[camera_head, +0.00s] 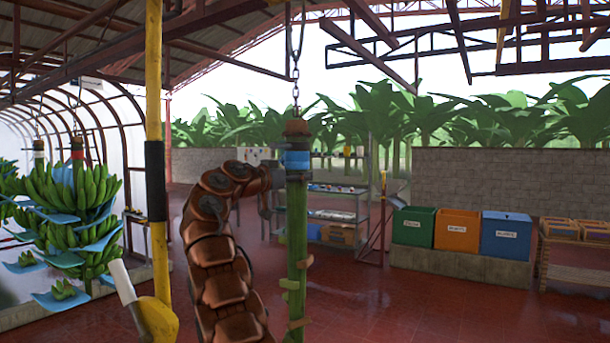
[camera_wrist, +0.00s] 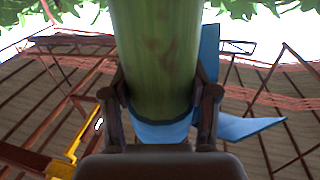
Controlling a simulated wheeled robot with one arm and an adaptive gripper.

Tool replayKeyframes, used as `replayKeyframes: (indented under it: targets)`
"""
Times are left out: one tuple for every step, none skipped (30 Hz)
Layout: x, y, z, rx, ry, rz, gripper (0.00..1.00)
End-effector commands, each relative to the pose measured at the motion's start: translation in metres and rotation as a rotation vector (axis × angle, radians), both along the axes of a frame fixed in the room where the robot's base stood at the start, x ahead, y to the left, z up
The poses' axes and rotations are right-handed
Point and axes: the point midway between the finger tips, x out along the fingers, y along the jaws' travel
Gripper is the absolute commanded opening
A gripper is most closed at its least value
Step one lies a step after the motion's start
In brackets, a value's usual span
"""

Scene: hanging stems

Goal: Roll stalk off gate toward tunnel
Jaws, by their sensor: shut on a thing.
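The stalk (camera_head: 297,240) is a bare green stem hanging upright from a chain (camera_head: 295,60), with a blue band near its top and small cut stubs lower down. My gripper (camera_head: 276,178) meets the stalk's upper part from the left. In the wrist view, my gripper (camera_wrist: 164,92) has a finger on each side of the stalk (camera_wrist: 155,50) and is shut on it. Blue material shows behind the stalk there. The arched tunnel (camera_head: 85,105) with pale sheeting is at the far left. I cannot clearly make out the gate.
A yellow post (camera_head: 156,190) with a black band stands between the stalk and tunnel. Banana bunches (camera_head: 75,205) with blue sheets hang at left. Shelving (camera_head: 335,215) stands behind the stalk; green, orange and blue bins (camera_head: 505,238) are at right. Red floor (camera_head: 450,310) is clear at front right.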

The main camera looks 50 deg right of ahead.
Motion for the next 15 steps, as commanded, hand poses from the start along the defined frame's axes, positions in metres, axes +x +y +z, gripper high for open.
replayKeyframes:
  targets:
    - [-0.0007, 0.0011, 0.0033, -0.005, -0.002, 0.001, 0.00]
    - [-0.0007, 0.0011, 0.0032, -0.005, -0.002, 0.001, 0.00]
    - [-0.0008, 0.0010, 0.0031, -0.005, -0.002, 0.001, 0.00]
    - [-0.0008, 0.0009, 0.0030, -0.005, -0.002, 0.001, 0.00]
    - [-0.0009, 0.0009, 0.0030, -0.005, -0.002, 0.001, 0.00]
    - [-0.0010, 0.0007, 0.0028, -0.004, -0.002, 0.001, 0.63]
    - [-0.0009, 0.0007, 0.0026, -0.004, -0.002, 0.001, 0.66]
    - [-0.0008, 0.0006, 0.0022, -0.004, -0.001, 0.001, 0.69]
    - [-0.0008, 0.0004, 0.0019, -0.003, -0.001, 0.001, 0.73]
    - [-0.0008, 0.0003, 0.0016, -0.003, -0.001, 0.000, 0.76]
    - [-0.0007, 0.0002, 0.0014, -0.002, -0.001, 0.000, 0.80]
    - [-0.0007, 0.0001, 0.0011, -0.002, -0.001, 0.000, 0.84]
    - [-0.0007, 0.0000, 0.0010, -0.002, -0.001, 0.000, 0.84]
    - [-0.0007, -0.0001, 0.0007, -0.001, 0.000, 0.000, 0.84]
    - [-0.0007, -0.0001, 0.0006, -0.001, 0.000, 0.000, 0.84]
